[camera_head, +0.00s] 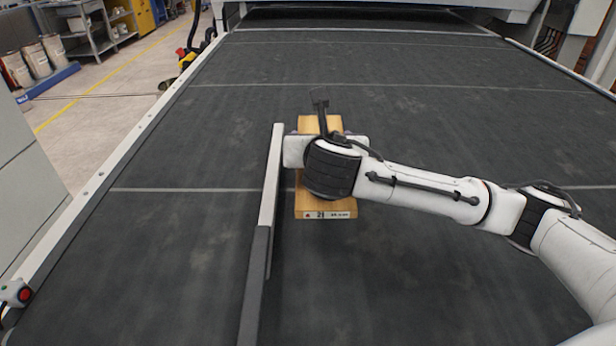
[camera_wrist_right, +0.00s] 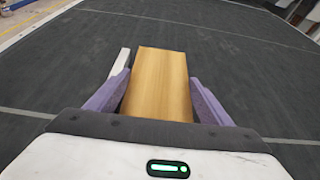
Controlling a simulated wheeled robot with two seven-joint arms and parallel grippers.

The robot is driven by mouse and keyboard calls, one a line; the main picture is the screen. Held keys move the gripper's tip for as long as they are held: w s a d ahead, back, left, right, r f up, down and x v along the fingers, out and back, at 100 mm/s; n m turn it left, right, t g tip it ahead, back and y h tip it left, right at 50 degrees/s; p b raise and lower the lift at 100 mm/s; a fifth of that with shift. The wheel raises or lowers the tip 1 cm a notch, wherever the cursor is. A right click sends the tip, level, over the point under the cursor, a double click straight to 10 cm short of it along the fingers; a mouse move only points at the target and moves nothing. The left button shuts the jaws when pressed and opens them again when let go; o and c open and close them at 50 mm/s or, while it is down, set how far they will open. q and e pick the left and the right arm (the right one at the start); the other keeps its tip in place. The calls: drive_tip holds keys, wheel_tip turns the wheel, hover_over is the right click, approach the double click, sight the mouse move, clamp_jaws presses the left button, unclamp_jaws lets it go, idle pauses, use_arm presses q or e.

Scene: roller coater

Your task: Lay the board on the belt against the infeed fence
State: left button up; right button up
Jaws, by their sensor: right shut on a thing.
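The board (camera_head: 326,207) is a light wooden plank with a white label on its near end. It lies lengthwise on or just above the dark belt (camera_head: 430,270), close to the right side of the infeed fence (camera_head: 268,200); I cannot tell whether it touches either. My right gripper (camera_head: 322,135) is over the board, its fingers mostly hidden by the wrist in the head view. In the right wrist view the purple fingers (camera_wrist_right: 160,100) are on both sides of the board (camera_wrist_right: 160,75), and the fence (camera_wrist_right: 121,62) shows just left of it. My left gripper is not in view.
The belt is clear on both sides and runs back to the dark machine opening (camera_head: 370,18). A red button (camera_head: 24,294) sits on the left frame edge. Buckets (camera_head: 35,60) and shelves stand on the floor beyond.

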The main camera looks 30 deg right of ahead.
drive_tip(key=f, duration=0.4)
drive_tip(key=shift+s, duration=0.4)
wheel_tip(320, 180, down, 5)
drive_tip(key=shift+w+f+b, duration=0.15)
drive_tip(key=shift+b, duration=0.15)
drive_tip(key=o, duration=1.4)
drive_tip(key=shift+f, duration=0.1)
drive_tip(key=shift+o, duration=0.2)
drive_tip(key=v, duration=1.2)
drive_tip(key=shift+c, duration=0.3)
